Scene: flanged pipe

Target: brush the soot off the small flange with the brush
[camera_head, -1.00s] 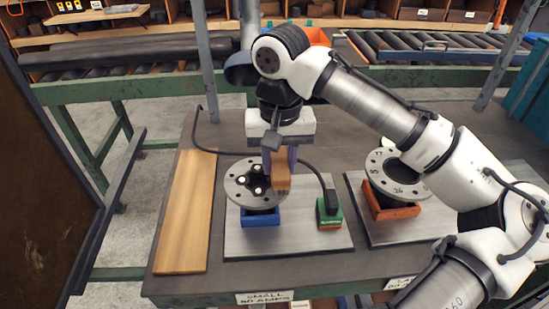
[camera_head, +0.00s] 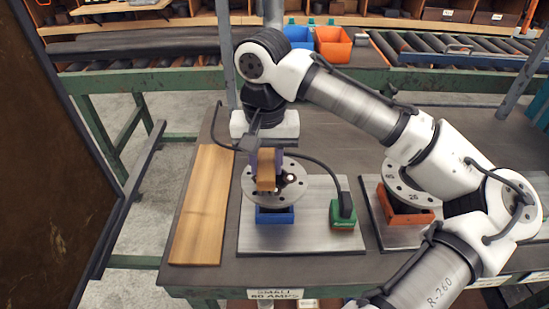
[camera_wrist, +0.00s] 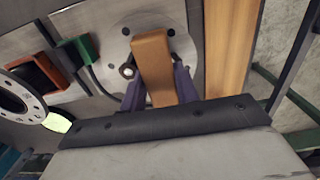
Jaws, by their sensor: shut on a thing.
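The small flange (camera_head: 277,182) is a round grey plate with bolt holes, held on a blue block (camera_head: 274,215) on the left metal plate. My gripper (camera_head: 265,168) is shut on the wooden brush (camera_head: 266,176), which stands over the left part of the flange. In the wrist view the brush (camera_wrist: 153,58) sits between my purple fingers, and the flange (camera_wrist: 130,28) is behind it. The brush hides part of the flange face. I cannot tell whether the bristles touch it. Dark marks show around the flange's middle.
A green block (camera_head: 342,215) with a black cable stands right of the flange. A larger flange (camera_head: 402,190) rests on an orange block (camera_head: 405,213) on another plate. A wooden board (camera_head: 202,205) lies on the left. Blue and orange bins (camera_head: 333,42) stand behind.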

